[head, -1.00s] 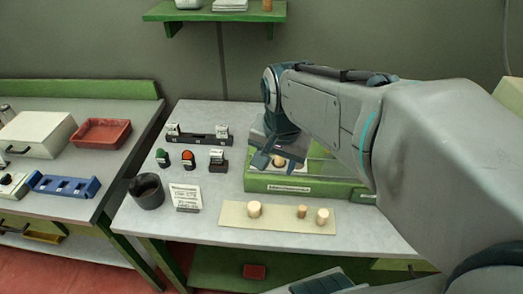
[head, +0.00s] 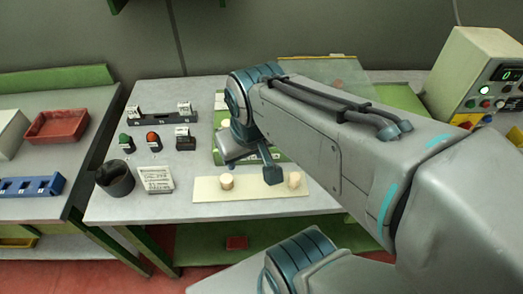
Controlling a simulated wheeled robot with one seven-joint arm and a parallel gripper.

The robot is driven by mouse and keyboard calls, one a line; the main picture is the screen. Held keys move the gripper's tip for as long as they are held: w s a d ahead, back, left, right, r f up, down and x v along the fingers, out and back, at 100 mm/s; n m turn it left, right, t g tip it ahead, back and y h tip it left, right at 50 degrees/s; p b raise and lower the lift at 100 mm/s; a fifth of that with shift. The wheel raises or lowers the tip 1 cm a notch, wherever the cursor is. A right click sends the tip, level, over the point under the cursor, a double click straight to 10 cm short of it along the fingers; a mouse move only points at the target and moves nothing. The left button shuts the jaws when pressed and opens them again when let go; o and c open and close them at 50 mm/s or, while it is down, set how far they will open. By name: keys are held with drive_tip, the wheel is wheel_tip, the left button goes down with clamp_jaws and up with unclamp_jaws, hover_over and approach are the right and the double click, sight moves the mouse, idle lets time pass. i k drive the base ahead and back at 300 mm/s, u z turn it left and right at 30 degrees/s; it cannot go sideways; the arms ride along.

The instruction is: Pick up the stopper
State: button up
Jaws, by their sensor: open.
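Pale cork stoppers stand on a cream board (head: 250,191) near the table's front edge. In the head view one stopper (head: 226,182) is at the board's left part and another (head: 295,180) at its right end. The smaller, darker stopper between them is hidden, with a finger of my gripper in front of that place. My gripper (head: 252,163) is open, pointing down over the back edge of the board, between the two visible stoppers in the picture. I cannot tell its height or whether it touches anything.
A green tray (head: 220,112) lies behind my arm, mostly covered. To the left are a dark cup (head: 115,178), a small sign (head: 156,179), green and red buttons (head: 152,141) and a dark rack (head: 160,117). A control box (head: 487,85) stands at the right.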

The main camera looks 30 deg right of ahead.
sight(294, 178)
drive_tip(key=k, duration=0.5)
drive_tip(key=u, duration=1.45)
drive_tip(key=i, duration=0.6)
drive_tip(key=z, duration=3.35)
